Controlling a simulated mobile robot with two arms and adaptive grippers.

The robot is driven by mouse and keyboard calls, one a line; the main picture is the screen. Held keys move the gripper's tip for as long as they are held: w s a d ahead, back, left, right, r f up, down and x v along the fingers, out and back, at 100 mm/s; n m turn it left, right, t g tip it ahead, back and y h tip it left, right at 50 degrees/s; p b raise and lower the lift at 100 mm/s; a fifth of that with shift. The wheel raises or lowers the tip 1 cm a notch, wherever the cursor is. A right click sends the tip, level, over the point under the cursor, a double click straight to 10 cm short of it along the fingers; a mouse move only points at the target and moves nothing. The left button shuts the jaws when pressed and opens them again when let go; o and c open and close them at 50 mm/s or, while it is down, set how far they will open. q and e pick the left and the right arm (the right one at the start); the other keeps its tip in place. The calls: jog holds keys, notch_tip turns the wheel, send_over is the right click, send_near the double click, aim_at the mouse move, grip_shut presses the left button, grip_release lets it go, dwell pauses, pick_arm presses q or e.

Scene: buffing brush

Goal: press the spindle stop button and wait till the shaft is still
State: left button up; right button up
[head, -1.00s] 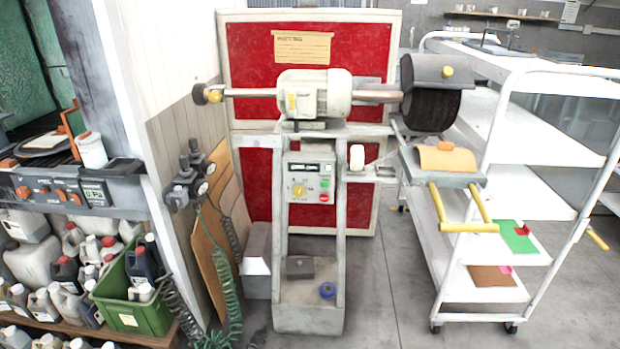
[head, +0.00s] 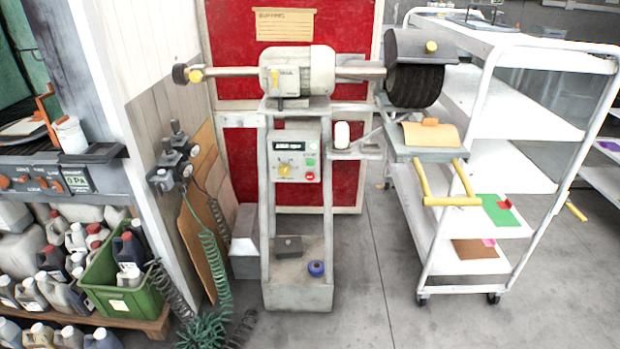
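The buffing machine stands ahead on a grey pedestal (head: 298,297). Its pale motor (head: 312,72) sits on top with a shaft (head: 360,73) running to a dark brush (head: 415,84) at the right. The control panel (head: 296,158) below the motor carries a yellow knob (head: 284,170), a green button (head: 310,162) and a red button (head: 310,177), likely the spindle stop. Whether the shaft turns cannot be told from these frames. Neither of my grippers shows in the head view.
A white shelved trolley (head: 500,175) stands close at the right. A work rest with yellow handles (head: 450,201) juts out below the brush. Coiled hoses (head: 215,265) and a green crate (head: 140,296) are at the left. The floor in front is clear.

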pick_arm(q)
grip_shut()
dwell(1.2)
